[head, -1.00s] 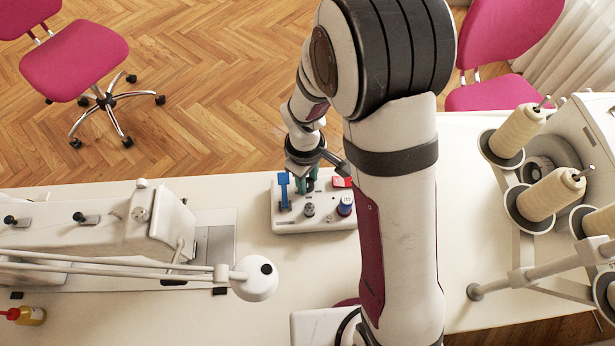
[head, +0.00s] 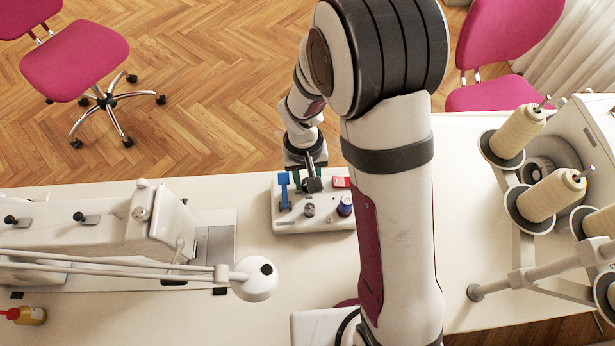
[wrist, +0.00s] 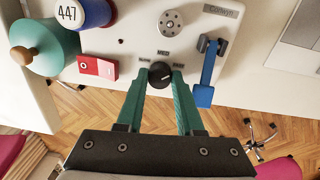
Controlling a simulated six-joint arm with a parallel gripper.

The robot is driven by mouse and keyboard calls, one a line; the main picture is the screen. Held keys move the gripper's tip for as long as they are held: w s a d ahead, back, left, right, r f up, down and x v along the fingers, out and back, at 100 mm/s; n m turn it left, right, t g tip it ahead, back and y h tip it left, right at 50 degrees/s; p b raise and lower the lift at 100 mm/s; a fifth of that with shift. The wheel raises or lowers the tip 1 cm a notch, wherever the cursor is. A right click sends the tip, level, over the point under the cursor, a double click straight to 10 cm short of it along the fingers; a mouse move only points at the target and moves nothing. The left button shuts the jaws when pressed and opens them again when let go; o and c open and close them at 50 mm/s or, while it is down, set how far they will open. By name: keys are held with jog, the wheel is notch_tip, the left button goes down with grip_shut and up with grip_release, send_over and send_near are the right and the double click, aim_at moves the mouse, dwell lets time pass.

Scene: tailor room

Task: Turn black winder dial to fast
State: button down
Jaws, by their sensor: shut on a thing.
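A short white mark on the dial points to the right and slightly up in the wrist view. My gripper (wrist: 159,78) has green fingers shut on the dial, one on each side. In the head view my gripper (head: 308,182) is at the far edge of the winder box (head: 285,224); a dark part of my wrist covers the dial there.
A blue lever (wrist: 208,75) stands right of the dial in the wrist view, close to my finger. A red switch (wrist: 97,67), a silver knob (wrist: 171,23), a blue spool (wrist: 88,12) and a teal spool (wrist: 45,45) are also near. A sewing machine (head: 100,230) stands left.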

jog(key=shift+m, duration=0.4)
jog(key=c, duration=0.5)
grip_release()
jog(key=shift+c, duration=0.2)
